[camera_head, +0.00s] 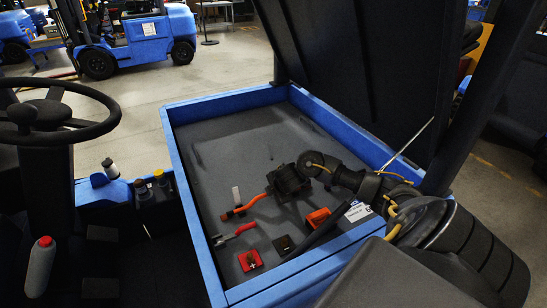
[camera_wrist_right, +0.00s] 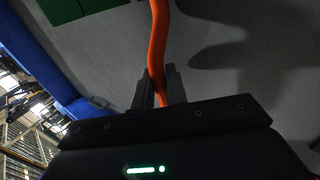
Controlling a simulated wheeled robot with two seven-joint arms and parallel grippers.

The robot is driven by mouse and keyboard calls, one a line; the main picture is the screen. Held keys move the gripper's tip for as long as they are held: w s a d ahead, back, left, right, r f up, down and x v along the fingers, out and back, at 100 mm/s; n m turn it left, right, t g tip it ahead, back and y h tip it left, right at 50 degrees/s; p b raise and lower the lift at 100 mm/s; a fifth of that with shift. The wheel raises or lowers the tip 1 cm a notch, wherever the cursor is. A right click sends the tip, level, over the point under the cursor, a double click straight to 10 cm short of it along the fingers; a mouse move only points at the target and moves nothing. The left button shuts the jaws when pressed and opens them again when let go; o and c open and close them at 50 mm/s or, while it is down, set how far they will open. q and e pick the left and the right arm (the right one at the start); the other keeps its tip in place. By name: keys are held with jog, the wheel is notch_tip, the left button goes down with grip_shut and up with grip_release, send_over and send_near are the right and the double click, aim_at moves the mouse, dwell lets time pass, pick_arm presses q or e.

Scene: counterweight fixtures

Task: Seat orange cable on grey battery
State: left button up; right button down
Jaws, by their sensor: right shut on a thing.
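The orange cable (camera_head: 254,201) runs left from my right gripper (camera_head: 273,190) in the head view, its end near a small upright grey tab (camera_head: 236,195). In the right wrist view the cable (camera_wrist_right: 157,45) passes between the fingers of my right gripper (camera_wrist_right: 160,85), which is shut on it. The wide grey surface (camera_head: 225,140) inside a blue frame may be the battery top; I cannot tell for sure. A red block with a plus mark (camera_head: 250,260) and a black block (camera_head: 283,245) sit at its near end. My left gripper is not in view.
A red cable end (camera_head: 236,235) lies near the blocks, and an orange connector (camera_head: 318,216) sits to the right. The blue frame (camera_head: 187,190) edges the bay. A raised dark cover (camera_head: 350,70) stands behind. The far grey surface is clear.

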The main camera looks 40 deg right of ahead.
jog(key=c, duration=1.3)
grip_release()
jog(key=shift+s, duration=0.1)
jog(key=shift+p+v, duration=1.9)
jog(key=shift+v, duration=3.5)
